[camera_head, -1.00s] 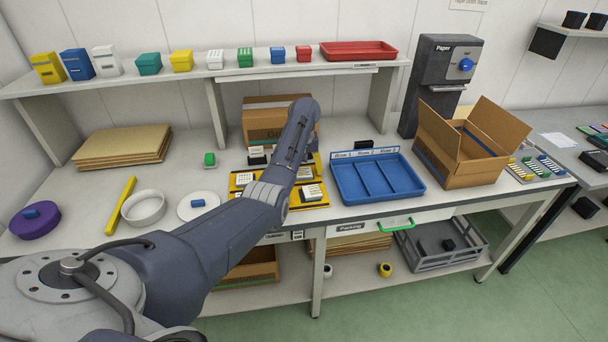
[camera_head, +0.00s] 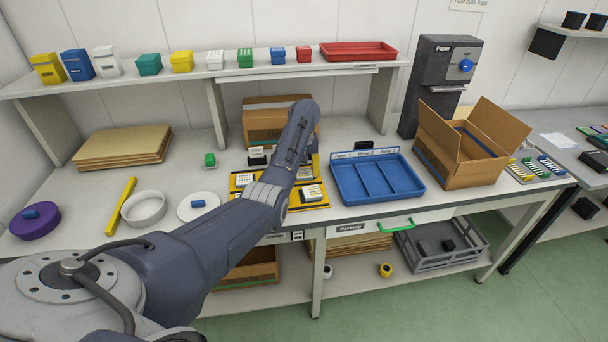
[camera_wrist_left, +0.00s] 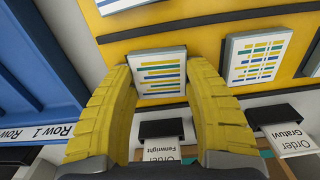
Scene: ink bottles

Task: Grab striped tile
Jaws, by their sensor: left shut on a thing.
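The striped tile (camera_wrist_left: 158,72) is a white square with blue, green and yellow bars. In the left wrist view it sits between the yellow fingers of my left gripper (camera_wrist_left: 160,78), which are shut on its two sides. The tile is over the yellow board (camera_wrist_left: 205,85), and I cannot tell whether it is clear of the surface. In the head view my own arm hides most of this gripper. A second white tile (camera_wrist_left: 257,56) with short coloured dashes lies beside it on the board. My right gripper is not in view.
The blue tray (camera_head: 375,182) with three rows stands right of the yellow board. Two order cards (camera_wrist_left: 163,146) in black holders stand close behind the striped tile. Another tile (camera_head: 312,193) lies near the board's front. A cardboard box (camera_head: 262,120) is behind.

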